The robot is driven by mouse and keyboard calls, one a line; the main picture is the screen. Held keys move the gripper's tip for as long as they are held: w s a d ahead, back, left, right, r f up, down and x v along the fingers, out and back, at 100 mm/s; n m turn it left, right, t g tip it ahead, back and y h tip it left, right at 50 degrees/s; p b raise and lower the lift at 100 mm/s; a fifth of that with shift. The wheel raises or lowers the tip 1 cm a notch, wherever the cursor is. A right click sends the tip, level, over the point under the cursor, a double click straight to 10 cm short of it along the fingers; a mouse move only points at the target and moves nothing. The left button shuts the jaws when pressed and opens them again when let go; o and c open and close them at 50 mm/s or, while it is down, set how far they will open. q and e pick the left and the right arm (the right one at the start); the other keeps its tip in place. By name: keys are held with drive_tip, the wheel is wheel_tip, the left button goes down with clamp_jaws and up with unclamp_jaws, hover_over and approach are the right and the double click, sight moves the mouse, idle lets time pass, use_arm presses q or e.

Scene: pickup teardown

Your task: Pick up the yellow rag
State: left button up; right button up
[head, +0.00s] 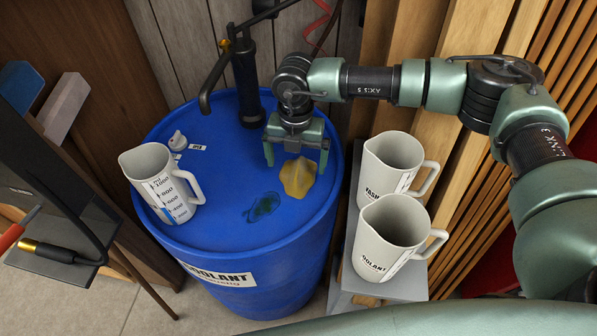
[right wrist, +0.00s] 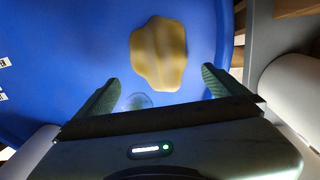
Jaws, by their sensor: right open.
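The yellow rag (head: 298,177) lies crumpled and flat on top of the blue drum (head: 225,215), toward its right side. It also shows in the right wrist view (right wrist: 158,54), beyond the fingertips and roughly between their lines. My right gripper (head: 296,160) is open and empty, above the drum top and over the rag's far edge in the head view. Its two fingers show in the right wrist view (right wrist: 160,82), spread apart, with no contact on the rag visible. My left gripper is not in view.
A white measuring jug (head: 160,185) stands on the drum's left. A dark wet spot (head: 262,207) lies near the rag. A hand pump (head: 248,75) rises behind. Two more jugs (head: 390,165) (head: 385,240) stand on a grey stand at the right.

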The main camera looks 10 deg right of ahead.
sight(298, 170)
wheel_tip(298, 170, down, 4)
drive_tip(key=shift+d+f+p, duration=0.15)
drive_tip(key=shift+f+p, duration=0.1)
drive_tip(key=shift+p, duration=0.75)
drive_tip(key=shift+f, duration=0.3)
drive_tip(key=c, duration=1.4)
drive_tip(key=shift+r, duration=0.15)
wheel_tip(298, 170, up, 20)
drive_tip(key=b, duration=0.5)
